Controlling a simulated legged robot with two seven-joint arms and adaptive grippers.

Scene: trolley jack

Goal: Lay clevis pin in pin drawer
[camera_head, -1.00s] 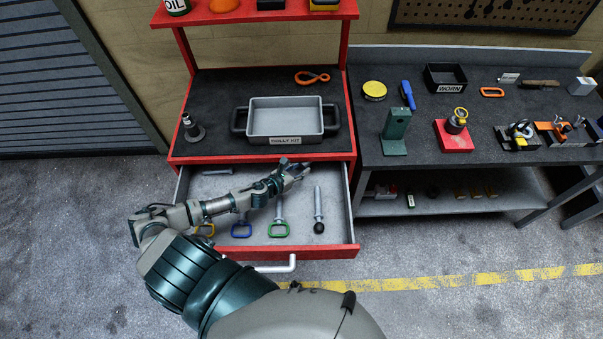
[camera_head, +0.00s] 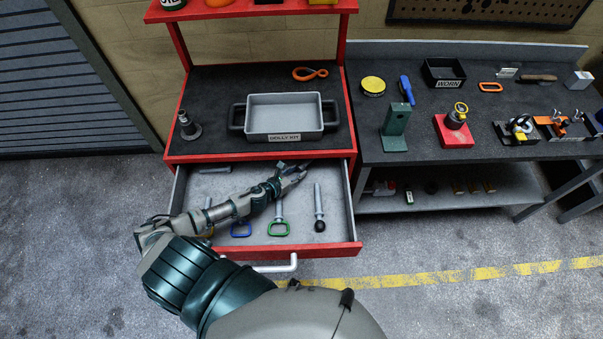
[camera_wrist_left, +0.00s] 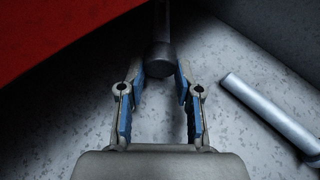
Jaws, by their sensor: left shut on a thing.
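The pin drawer (camera_head: 338,238) is pulled out below the red cabinet top, with a grey floor and a red front. My left gripper (camera_head: 296,172) is over the drawer's back right part. In the left wrist view my left gripper (camera_wrist_left: 160,82) is shut on a dark grey clevis pin (camera_wrist_left: 161,50), whose round end sits between the blue-padded fingertips. The pin's far end runs out of the wrist picture. I cannot tell whether it touches the drawer floor. My right gripper is not in view.
In the drawer lie a blue-handled pin (camera_head: 241,229), a green-handled pin (camera_head: 279,228), a black-ended pin (camera_head: 319,207) and a plain one (camera_head: 214,170). A grey pin (camera_wrist_left: 268,110) lies right of my fingers. A tray (camera_head: 285,115) stands above.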

